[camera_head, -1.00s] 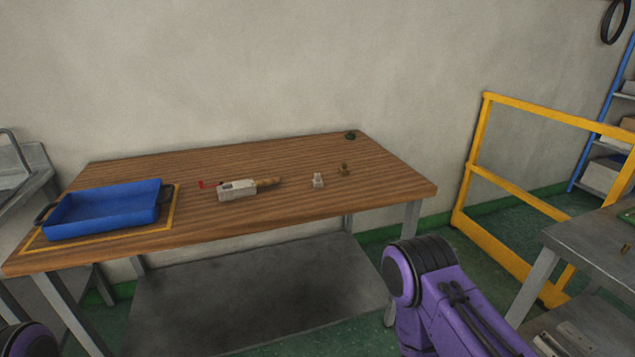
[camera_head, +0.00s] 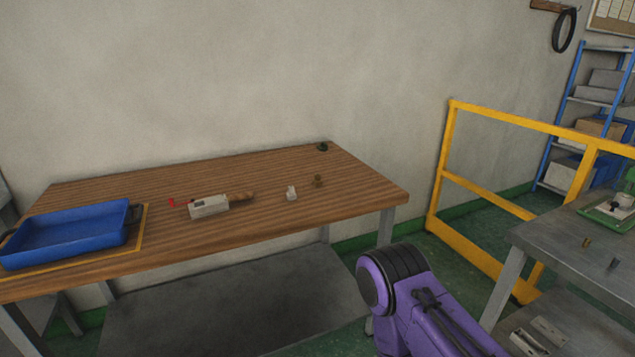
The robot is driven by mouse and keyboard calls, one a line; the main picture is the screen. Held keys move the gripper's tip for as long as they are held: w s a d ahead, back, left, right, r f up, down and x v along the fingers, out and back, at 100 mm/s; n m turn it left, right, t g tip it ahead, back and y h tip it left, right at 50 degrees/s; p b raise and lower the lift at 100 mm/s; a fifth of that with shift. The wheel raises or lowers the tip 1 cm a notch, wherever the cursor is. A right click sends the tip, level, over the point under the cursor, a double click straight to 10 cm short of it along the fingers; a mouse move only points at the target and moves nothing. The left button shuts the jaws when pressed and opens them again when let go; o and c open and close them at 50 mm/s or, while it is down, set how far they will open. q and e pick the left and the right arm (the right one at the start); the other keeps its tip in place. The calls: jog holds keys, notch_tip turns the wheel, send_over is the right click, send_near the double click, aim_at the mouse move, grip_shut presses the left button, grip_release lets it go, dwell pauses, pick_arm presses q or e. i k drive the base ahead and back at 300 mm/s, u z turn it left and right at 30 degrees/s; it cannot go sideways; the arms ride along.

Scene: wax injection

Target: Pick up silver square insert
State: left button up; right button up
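A small light grey piece (camera_head: 291,193) stands on the wooden table, right of the middle. A small grey pin-like piece (camera_head: 613,263) stands on the grey table at the right, next to a small brass-coloured piece (camera_head: 587,242). All are too small to tell which, if any, is the silver square insert. My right arm's purple link shows at the bottom, right of the middle. Neither gripper is in the picture.
The wooden table (camera_head: 250,176) also holds a blue tray (camera_head: 65,248), a whitish block (camera_head: 209,207), a small brown piece (camera_head: 318,181) and a dark green item (camera_head: 322,146). A yellow railing (camera_head: 490,205) stands behind the grey table (camera_head: 560,240), which holds a green-based device (camera_head: 612,208).

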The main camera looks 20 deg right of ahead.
aim_at(291, 196)
jog(key=k, duration=0.35)
jog(key=z, duration=1)
jog(key=i, duration=1.3)
